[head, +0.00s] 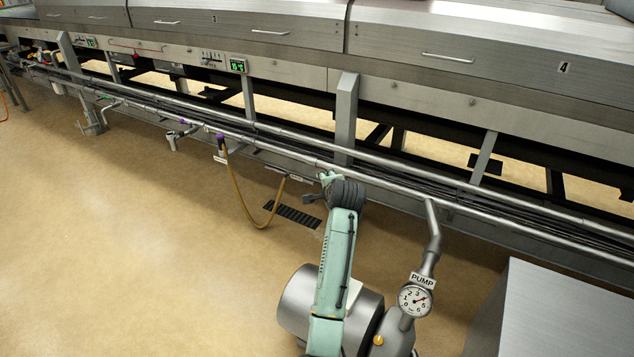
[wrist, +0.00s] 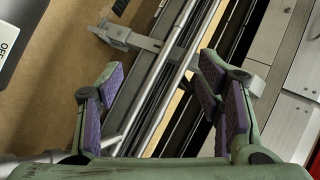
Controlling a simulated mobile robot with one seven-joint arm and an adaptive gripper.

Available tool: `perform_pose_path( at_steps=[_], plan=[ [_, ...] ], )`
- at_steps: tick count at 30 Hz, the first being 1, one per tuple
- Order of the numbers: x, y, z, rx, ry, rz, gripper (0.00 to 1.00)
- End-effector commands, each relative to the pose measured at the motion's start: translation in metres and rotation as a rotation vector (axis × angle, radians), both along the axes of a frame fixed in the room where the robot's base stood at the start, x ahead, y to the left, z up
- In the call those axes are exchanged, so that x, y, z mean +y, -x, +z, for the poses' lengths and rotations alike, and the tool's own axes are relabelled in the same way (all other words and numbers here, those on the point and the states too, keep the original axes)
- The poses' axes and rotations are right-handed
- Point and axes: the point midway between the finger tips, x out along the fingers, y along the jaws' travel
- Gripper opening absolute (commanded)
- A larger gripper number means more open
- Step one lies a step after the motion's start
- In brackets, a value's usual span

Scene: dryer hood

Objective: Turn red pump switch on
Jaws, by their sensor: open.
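No red switch shows clearly in either view. In the head view the pump (head: 298,306) is a grey cylinder at the lower middle, partly hidden behind my arm. A "PUMP" label (head: 423,280) and a round dial gauge (head: 416,300) sit on its pipe. In the wrist view a panel (wrist: 12,42) reading "OFF" is cut off at the upper left edge, outside my left finger. My gripper (wrist: 162,92) is open and empty, its purple-padded fingers wide apart, with pipes seen beyond the gap. In the head view my gripper is mostly hidden behind my arm's dark joint.
Long steel pipes (head: 400,188) run along the dryer hood (head: 470,40) behind my arm. A brown hose (head: 236,192) hangs to the floor beside a floor grate (head: 292,215). A grey metal box (head: 560,315) stands at lower right. The floor (head: 120,250) at left is clear.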

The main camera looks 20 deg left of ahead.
Motion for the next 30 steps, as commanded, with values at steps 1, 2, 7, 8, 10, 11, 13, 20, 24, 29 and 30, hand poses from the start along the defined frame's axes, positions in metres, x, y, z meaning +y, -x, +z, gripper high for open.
perform_pose_path(
  at_steps=[1, 2, 7, 8, 10, 11, 13, 20, 24, 29, 30],
  plan=[
    [0.004, 0.001, 0.007, -0.027, 0.005, 0.012, 0.60],
    [0.006, 0.001, 0.011, -0.044, 0.007, 0.018, 0.60],
    [0.015, 0.002, 0.029, -0.110, 0.017, 0.042, 0.60],
    [0.017, 0.002, 0.031, -0.119, 0.017, 0.045, 0.60],
    [0.018, 0.003, 0.035, -0.133, 0.020, 0.050, 0.60],
    [0.019, 0.003, 0.036, -0.136, 0.020, 0.052, 0.60],
    [0.019, 0.003, 0.038, -0.142, 0.021, 0.054, 0.60],
    [0.020, 0.003, 0.038, -0.143, 0.022, 0.053, 0.60],
    [0.019, 0.003, 0.038, -0.142, 0.021, 0.053, 0.60],
    [0.022, 0.003, 0.042, -0.156, 0.022, 0.059, 0.60],
    [0.027, 0.005, 0.052, -0.190, 0.028, 0.072, 0.60]
  ],
)
